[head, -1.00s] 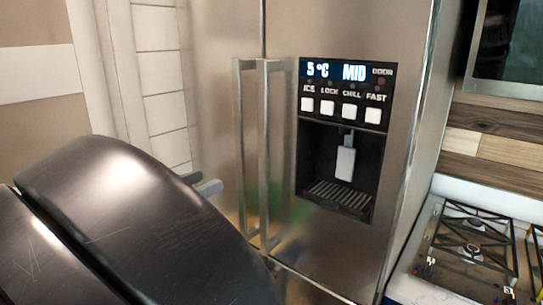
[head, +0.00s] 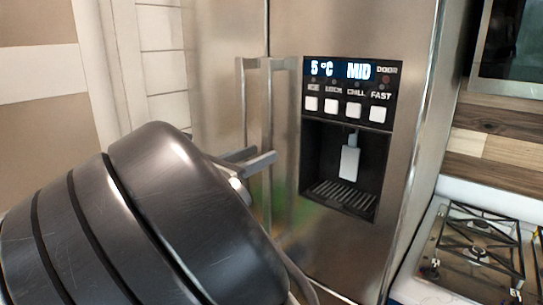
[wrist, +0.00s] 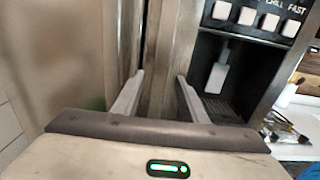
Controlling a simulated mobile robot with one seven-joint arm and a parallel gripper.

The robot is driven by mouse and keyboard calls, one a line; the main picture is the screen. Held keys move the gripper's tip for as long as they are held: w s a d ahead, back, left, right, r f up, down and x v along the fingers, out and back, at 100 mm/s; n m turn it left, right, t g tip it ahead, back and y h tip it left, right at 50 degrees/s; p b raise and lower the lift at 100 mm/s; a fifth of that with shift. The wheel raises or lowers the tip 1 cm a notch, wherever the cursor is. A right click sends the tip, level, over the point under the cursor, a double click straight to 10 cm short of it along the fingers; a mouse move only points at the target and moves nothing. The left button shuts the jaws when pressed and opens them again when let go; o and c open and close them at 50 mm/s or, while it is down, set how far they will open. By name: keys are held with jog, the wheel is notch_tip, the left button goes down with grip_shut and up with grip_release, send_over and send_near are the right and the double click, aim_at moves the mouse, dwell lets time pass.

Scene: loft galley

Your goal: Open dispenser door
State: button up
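The stainless fridge door with the dispenser (head: 345,245) stands closed in the head view. Its dispenser panel (head: 348,90) has a lit display, a row of white buttons and a dark recess with a white paddle. The door's vertical bar handle (head: 281,200) is left of the dispenser. My gripper (head: 258,160) is at the handles, about mid-height. In the wrist view my gripper (wrist: 158,90) has its fingers apart, with the handle bar (wrist: 172,50) seen between them. It does not look gripped; contact cannot be told.
A second bar handle (head: 245,110) on the left fridge door runs close beside the first. A gas hob (head: 480,250) on a white counter is at the right. White wall panels (head: 162,80) are at the left.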

jog(key=shift+w+d, duration=0.3)
jog(key=shift+w, duration=0.1)
grip_shut()
jog(key=shift+s, duration=0.1)
